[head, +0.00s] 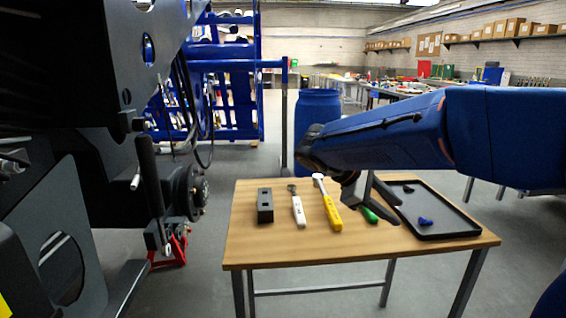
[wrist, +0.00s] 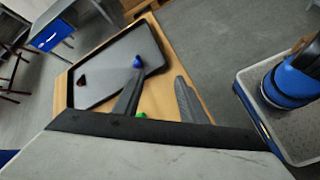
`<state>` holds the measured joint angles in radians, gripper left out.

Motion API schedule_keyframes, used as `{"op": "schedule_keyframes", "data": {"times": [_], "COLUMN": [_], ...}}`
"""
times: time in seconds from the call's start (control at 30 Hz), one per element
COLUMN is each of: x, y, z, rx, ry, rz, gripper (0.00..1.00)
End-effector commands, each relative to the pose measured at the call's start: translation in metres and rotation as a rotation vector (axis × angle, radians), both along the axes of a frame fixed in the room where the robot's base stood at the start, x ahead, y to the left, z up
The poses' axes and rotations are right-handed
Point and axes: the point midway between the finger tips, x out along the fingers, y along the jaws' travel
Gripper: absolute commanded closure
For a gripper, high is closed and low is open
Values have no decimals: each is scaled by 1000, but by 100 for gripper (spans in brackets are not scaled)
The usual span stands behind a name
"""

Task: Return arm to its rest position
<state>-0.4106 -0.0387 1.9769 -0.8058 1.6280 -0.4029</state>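My blue arm reaches in from the right in the head view, over the wooden table (head: 290,247). My gripper (head: 362,204) hangs above the table's right part, between the yellow-handled tool and the black tray. In the wrist view my gripper (wrist: 158,92) shows two dark fingers spread apart, with nothing held between them. A green-handled item (head: 370,214) lies on the table behind the fingers, partly hidden; a bit of its green also shows in the wrist view (wrist: 141,115).
On the table are a black block (head: 265,206), a white-handled tool (head: 298,208), a yellow-handled tool (head: 331,212) and a black tray (head: 452,235) holding a blue piece (head: 425,221) and a small dark red piece. The dark chassis (head: 60,160) fills the left. A blue barrel (head: 316,112) stands behind.

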Motion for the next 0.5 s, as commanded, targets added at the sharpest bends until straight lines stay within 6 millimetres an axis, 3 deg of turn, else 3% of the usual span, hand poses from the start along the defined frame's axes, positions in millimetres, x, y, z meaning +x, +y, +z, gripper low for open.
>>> {"op": "schedule_keyframes", "data": {"times": [0.2,0.5], "x": [-58,-129], "y": [-26,-35], "z": [-21,-55], "rx": [201,468], "ry": [-109,-285], "rz": [-104,-266], "gripper": [62,62]}}
